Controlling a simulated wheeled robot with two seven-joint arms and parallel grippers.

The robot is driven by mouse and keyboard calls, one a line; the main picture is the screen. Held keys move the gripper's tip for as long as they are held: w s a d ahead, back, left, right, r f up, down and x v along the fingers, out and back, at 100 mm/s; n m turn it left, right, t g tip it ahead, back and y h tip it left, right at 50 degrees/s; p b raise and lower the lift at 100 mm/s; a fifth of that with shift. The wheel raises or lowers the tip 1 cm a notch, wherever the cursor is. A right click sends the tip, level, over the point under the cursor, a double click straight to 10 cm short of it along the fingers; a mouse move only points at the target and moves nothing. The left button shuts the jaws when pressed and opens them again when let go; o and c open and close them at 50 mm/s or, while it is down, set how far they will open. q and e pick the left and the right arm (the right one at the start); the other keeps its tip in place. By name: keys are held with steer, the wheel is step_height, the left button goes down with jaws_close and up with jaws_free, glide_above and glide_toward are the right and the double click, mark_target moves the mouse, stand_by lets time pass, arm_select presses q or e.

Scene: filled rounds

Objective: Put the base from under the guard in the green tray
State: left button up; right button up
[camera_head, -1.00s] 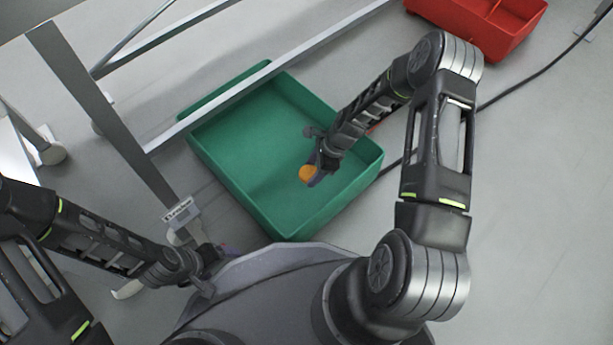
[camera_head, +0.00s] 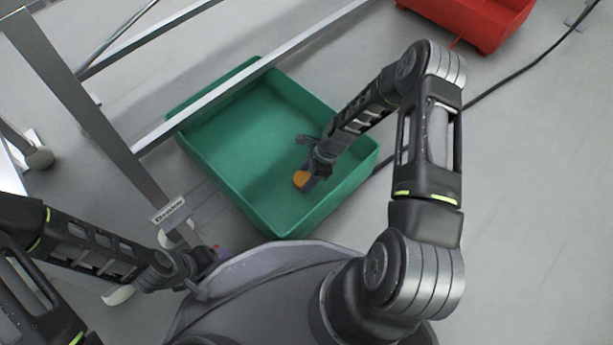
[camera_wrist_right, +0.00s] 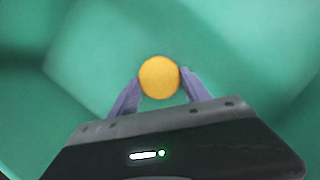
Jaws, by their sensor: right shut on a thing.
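The base is an orange-yellow round piece (camera_head: 301,179), and it also shows in the right wrist view (camera_wrist_right: 159,77). My right gripper (camera_head: 307,181) is shut on it; in the wrist view the two fingers (camera_wrist_right: 160,84) touch its opposite sides. They are inside the walls of the green tray (camera_head: 240,140), over its floor. I cannot tell whether the base touches the tray floor. My left gripper (camera_head: 205,275) is at the lower left, outside the tray, and its fingers are too unclear to read. I cannot make out the guard.
A red bin (camera_head: 480,20) stands at the top right. A dark cable (camera_head: 525,68) runs along the floor at the right.

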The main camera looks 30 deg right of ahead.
steer(key=shift+f, duration=0.4)
steer(key=shift+f, duration=0.2)
steer(key=o, duration=0.9)
steer(key=shift+s+d, duration=0.1)
steer(key=shift+r, duration=0.1)
steer(key=p+v, duration=0.5)
steer(key=v, duration=0.8)
steer(key=shift+a, duration=0.2)
